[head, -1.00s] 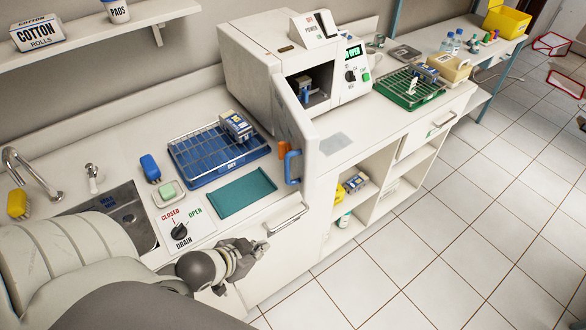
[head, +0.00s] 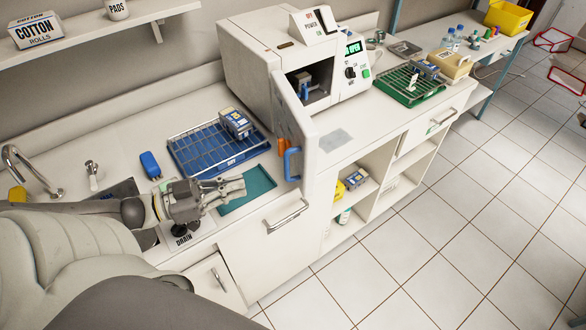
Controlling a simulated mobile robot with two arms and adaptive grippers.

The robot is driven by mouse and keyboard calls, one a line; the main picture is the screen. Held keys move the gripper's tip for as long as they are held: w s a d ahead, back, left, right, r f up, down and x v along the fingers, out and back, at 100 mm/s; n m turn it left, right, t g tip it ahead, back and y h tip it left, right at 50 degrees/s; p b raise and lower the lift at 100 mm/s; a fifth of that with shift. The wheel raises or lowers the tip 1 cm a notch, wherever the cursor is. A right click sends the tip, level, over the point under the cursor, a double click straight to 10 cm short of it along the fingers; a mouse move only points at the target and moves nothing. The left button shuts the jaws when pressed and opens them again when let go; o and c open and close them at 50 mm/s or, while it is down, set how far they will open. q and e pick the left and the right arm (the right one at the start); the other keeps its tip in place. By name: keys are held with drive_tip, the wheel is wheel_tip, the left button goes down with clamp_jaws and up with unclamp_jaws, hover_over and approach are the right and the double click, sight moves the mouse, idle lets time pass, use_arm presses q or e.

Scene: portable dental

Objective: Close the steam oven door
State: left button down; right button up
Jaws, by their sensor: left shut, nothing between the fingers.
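The steam oven (head: 252,62) is a white box on the counter, with its front chamber (head: 312,82) open and a small blue item inside. Its door (head: 297,122) stands swung open toward me, with a blue handle (head: 289,165) on its outer side. The panel display (head: 354,48) is lit green and appears to end in "OPEN". My left gripper (head: 240,186) is over the counter, left of the door handle and apart from it, above the teal mat (head: 252,190). Its fingers are shut and empty. My right gripper is out of view.
A blue tray with a wire rack (head: 205,152) and a blue-white box (head: 236,124) lies left of the door. A green rack (head: 410,95) stands right of the oven.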

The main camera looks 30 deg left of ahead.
use_arm(q)
drive_tip(key=b, duration=0.2)
approach(304, 167)
drive_tip(key=x, duration=0.3)
drive_tip(key=shift+x, duration=2.1)
drive_tip(key=shift+d+r, duration=0.1)
drive_tip(key=shift+d, duration=0.05)
